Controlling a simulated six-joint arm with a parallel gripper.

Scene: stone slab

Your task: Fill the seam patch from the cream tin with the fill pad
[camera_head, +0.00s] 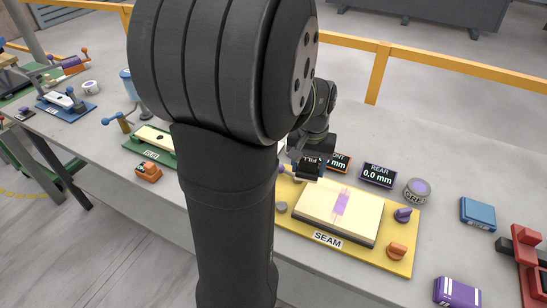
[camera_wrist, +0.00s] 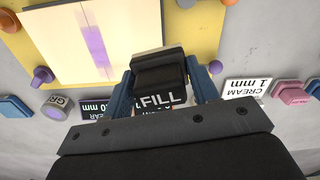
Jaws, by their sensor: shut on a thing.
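My gripper (camera_wrist: 163,88) is shut on the fill pad (camera_wrist: 158,72), a black block marked FILL, between its two blue fingers. In the head view the pad (camera_head: 308,170) is just beyond the slab's back left corner, and any contact below it cannot be judged. The cream slab (camera_head: 318,206) lies on the yellow SEAM board (camera_head: 402,262). The seam patch (camera_head: 341,204) is a purple strip on the slab; it also shows in the wrist view (camera_wrist: 95,45). A CREAM 1 mm card (camera_wrist: 247,87) lies right of the pad in the wrist view. I cannot make out the cream tin.
A grey tin (camera_head: 417,191) with a purple top stands right of the REAR 0.0 mm display (camera_head: 378,174). Purple (camera_head: 403,214) and orange (camera_head: 397,250) knobs stand on the board. A blue box (camera_head: 478,213) and purple box (camera_head: 457,292) lie right. My arm hides the middle left.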

